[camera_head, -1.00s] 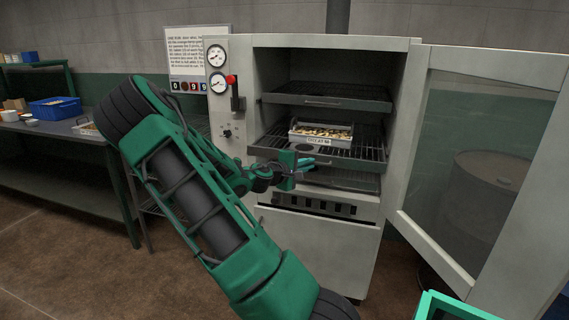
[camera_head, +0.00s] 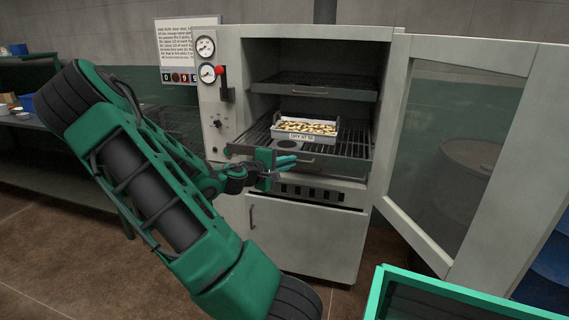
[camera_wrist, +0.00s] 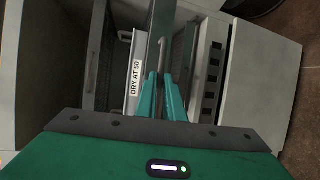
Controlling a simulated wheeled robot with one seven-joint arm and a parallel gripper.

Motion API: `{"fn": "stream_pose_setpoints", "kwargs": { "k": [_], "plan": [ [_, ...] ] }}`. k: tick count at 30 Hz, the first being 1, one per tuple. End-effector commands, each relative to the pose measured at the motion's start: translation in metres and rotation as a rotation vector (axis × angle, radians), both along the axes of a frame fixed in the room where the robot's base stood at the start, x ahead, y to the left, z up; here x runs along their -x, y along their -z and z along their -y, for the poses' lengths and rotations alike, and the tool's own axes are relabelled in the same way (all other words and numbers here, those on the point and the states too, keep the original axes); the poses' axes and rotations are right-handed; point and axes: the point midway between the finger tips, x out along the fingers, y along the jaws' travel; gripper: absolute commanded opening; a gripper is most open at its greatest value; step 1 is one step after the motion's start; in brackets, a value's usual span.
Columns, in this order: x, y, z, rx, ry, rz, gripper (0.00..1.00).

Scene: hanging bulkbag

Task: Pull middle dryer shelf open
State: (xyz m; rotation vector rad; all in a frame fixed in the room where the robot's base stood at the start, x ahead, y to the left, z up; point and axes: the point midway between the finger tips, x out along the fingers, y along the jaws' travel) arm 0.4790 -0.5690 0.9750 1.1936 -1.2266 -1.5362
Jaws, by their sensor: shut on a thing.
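The middle dryer shelf (camera_head: 345,163) is a dark wire rack with a grey front edge, sticking partly out of the open dryer cabinet. A metal tray of pale pieces (camera_head: 305,128), labelled "DRY AT 50", sits on it; the label also shows in the wrist view (camera_wrist: 136,72). My gripper (camera_head: 285,165) is at the shelf's front edge, its teal fingers shut on the shelf handle. In the wrist view the fingers (camera_wrist: 162,92) close around the handle, and the exact contact is partly hidden.
The upper shelf (camera_head: 315,90) is inside the cabinet. The glazed door (camera_head: 455,150) stands wide open at right. A teal-rimmed crate (camera_head: 378,290) is at the bottom right. A workbench (camera_head: 40,125) is at far left.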

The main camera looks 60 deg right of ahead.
Motion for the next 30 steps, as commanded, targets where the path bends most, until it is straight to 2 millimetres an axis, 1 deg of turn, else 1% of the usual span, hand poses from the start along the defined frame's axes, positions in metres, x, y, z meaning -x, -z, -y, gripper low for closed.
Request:
{"fn": "stream_pose_setpoints", "kwargs": {
  "k": [1,2,3,4,13,17,20,30],
  "plan": [
    [-0.008,0.002,0.000,-0.003,-0.017,0.005,0.00],
    [-0.009,0.002,0.000,-0.004,-0.018,0.005,0.13],
    [-0.008,0.002,0.000,-0.003,-0.017,0.006,0.23],
    [-0.008,0.002,0.000,-0.003,-0.016,0.006,0.27],
    [-0.005,0.001,0.000,-0.001,-0.011,0.003,0.27],
    [-0.007,0.000,-0.007,-0.001,-0.012,0.003,0.27],
    [-0.010,-0.002,-0.018,-0.002,-0.012,0.005,0.27],
    [-0.023,-0.011,-0.072,-0.004,-0.016,0.004,0.27]
  ]
}}
